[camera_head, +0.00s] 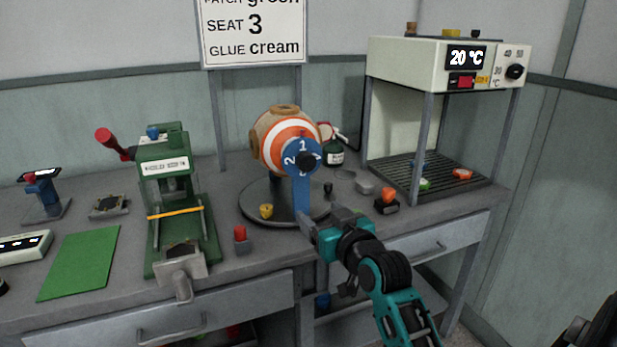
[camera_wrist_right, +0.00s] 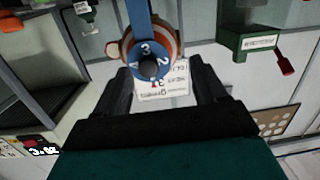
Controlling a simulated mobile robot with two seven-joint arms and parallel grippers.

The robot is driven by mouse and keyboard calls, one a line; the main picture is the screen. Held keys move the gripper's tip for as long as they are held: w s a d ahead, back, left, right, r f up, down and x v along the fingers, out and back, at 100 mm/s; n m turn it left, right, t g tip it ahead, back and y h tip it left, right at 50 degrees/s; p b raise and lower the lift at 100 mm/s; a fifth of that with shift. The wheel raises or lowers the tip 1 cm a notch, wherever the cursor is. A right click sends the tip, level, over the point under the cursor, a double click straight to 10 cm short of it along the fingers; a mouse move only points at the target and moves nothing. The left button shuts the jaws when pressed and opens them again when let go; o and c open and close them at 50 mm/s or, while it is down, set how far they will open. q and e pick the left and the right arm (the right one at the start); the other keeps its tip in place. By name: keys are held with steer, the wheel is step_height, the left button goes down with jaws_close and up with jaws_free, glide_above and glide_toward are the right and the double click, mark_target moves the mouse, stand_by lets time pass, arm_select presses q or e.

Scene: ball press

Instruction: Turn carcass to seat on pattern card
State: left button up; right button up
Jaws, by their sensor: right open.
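The carcass (camera_head: 270,135), a ball with orange and white bands and tan patches, sits on a blue stand with a round numbered dial (camera_head: 302,158). The 1 is at the top of the dial, the 2 at its left. The pattern card (camera_head: 253,30) on the wall reads SEAT 3, GLUE cream, with the patch line partly cut off. My right gripper (camera_head: 308,222) is open in front of the stand, below the dial. In the right wrist view, the dial (camera_wrist_right: 150,66) shows upside down beyond the open fingers (camera_wrist_right: 163,88), nothing held between them. My left gripper is out of view.
A green press (camera_head: 170,190) stands left of the carcass, and a heater cabinet (camera_head: 420,65) over a rack (camera_head: 430,175) stands right. A red-topped part (camera_head: 240,236) and a yellow piece (camera_head: 266,211) lie near the stand's round base (camera_head: 250,200). A green mat (camera_head: 80,262) lies at left.

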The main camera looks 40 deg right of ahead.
steer(key=m+h, duration=0.1)
glide_toward(308, 165)
steer(key=shift+t, duration=0.5)
steer(key=x, duration=0.3)
steer(key=b+x, duration=0.1)
steer(key=x, duration=0.5)
steer(key=shift+w+d+f+b, duration=0.25)
steer(key=shift+w+f+b, duration=0.05)
steer(key=shift+f, duration=0.1)
steer(key=shift+c, duration=0.3)
jaws_close()
